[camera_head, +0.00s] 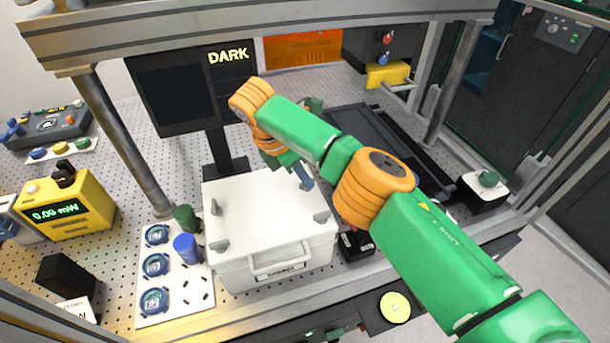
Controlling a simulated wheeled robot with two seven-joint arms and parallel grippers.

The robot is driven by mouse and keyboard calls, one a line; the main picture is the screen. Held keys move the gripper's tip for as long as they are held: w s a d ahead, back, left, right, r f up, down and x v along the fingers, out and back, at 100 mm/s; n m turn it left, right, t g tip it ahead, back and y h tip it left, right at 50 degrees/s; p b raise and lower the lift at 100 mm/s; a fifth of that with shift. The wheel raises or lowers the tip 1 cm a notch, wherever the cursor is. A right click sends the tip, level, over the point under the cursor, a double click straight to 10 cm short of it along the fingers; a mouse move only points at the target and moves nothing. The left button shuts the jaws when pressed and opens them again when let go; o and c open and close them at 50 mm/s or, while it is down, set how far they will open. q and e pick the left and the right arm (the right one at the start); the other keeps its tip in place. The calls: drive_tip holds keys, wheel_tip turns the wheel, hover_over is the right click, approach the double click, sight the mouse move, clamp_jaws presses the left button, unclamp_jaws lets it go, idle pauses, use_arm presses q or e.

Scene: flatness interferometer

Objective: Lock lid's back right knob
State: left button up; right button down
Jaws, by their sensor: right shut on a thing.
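The white box (264,264) stands on the perforated bench with its lid (265,207) shut flat on top. Grey knobs sit near the lid's corners: the back left knob (214,207), the front left knob (220,246) and the front right knob (321,217). My right gripper (303,181) reaches down to the lid's back right corner and is shut on the back right knob there. That knob is mostly hidden by the gripper, so its turn angle cannot be told. My left gripper is not in view.
A dark monitor (172,97) reading DARK stands behind the box. Green and blue cylinders (187,248) and a white tray (175,315) with round parts are close on its left. A metal frame post (122,142) rises at left, and a yellow meter (66,208) stands beyond it.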

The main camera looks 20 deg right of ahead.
drive_tip(key=shift+r, duration=0.1)
drive_tip(key=c, duration=1.1)
unclamp_jaws()
drive_tip(key=shift+c, duration=0.2)
drive_tip(key=shift+o, duration=0.9)
drive_tip(key=shift+a, duration=0.25)
wheel_tip(320, 180, up, 4)
drive_tip(key=shift+f, duration=0.25)
drive_tip(key=s+a+r, duration=0.3)
drive_tip(key=s+r, duration=0.6)
drive_tip(key=s, duration=0.4)
drive_tip(key=shift+s+a+r, duration=0.25)
drive_tip(key=shift+s, duration=0.1)
